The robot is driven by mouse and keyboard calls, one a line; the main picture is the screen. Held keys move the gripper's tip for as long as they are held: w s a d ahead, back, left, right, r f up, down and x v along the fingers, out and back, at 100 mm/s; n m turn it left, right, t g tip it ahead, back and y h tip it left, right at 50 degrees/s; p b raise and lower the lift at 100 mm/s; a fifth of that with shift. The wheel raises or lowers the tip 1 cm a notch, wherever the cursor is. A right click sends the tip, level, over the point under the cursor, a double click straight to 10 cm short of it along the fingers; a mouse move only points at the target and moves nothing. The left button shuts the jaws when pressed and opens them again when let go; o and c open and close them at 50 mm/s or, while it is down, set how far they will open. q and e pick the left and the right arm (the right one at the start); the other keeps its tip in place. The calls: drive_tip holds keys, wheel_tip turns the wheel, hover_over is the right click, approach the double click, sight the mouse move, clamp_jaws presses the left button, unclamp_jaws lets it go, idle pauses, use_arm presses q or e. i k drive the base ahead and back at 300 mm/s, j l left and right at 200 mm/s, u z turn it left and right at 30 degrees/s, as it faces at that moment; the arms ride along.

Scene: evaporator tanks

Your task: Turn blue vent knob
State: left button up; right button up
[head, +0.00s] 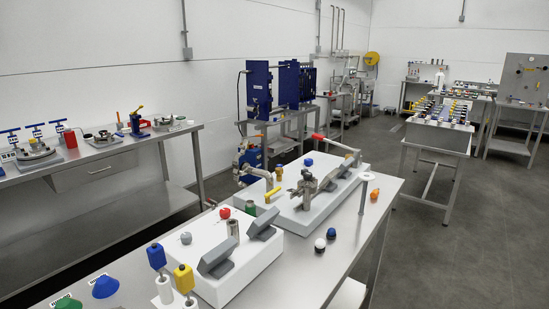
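Several blue parts show, and I cannot tell for sure which is the vent knob. A small blue knob (308,162) sits at the back of the far grey-white block (338,207), near an orange-yellow knob (279,170). A blue cone-shaped knob (104,287) stands at the near left of the steel table (300,280), by a small label. A blue block-shaped handle (156,257) rises on a metal stem at the near left. Neither of my grippers is in view.
The near white block (250,268) carries a red knob (225,212), a grey knob and tilted grey boxes. A yellow handle (183,278) stands near left. Open floor lies right.

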sight(308, 162)
drive_tip(key=i+l+u, duration=0.15)
drive_tip(key=u, duration=0.35)
drive_tip(key=l+u, duration=0.45)
drive_tip(key=i+l+u, duration=0.1)
drive_tip(key=l+u, duration=0.15)
drive_tip(key=u, duration=0.25)
